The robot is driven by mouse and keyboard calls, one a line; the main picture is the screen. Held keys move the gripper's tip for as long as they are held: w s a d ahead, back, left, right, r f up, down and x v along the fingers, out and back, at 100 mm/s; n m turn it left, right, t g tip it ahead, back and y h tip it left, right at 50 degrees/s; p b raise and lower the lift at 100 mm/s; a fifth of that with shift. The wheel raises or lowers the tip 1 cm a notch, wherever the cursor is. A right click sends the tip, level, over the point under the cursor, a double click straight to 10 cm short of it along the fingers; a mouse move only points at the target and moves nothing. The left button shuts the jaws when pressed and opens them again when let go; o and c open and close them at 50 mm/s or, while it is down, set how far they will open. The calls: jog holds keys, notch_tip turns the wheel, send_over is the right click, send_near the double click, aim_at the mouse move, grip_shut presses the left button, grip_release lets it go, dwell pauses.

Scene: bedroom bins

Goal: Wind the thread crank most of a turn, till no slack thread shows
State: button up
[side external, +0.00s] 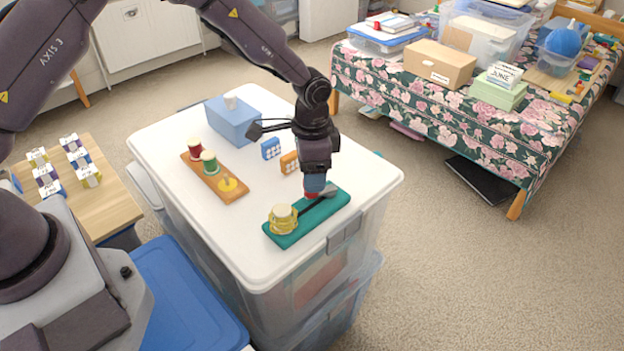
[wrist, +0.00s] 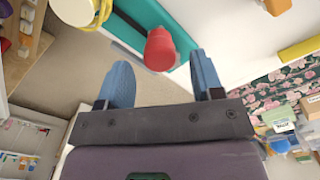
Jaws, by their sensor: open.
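The teal crank base (side external: 330,211) lies near the front right edge of the white bin lid. A pale-topped spool with yellow thread (side external: 283,219) stands at its left end. The spool and loose-looking yellow loops also show at the top left of the wrist view (wrist: 75,10). The red crank knob (wrist: 160,50) stands between my gripper's blue fingers in the wrist view, with a visible gap on each side. My gripper (side external: 313,190) points down over the base's right part, open. It partly hides the knob and the dark crank arm in the side view.
An orange rack (side external: 240,194) with red and green spools lies left on the lid (side external: 170,130). A blue tissue box (side external: 232,122) stands behind it. Small blue (side external: 270,148) and orange (side external: 289,162) blocks lie behind the crank base. The lid's edge is close to the crank.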

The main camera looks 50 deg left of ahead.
notch_tip(320, 180, up, 10)
jog(key=shift+f, duration=0.2)
dwell(0.4)
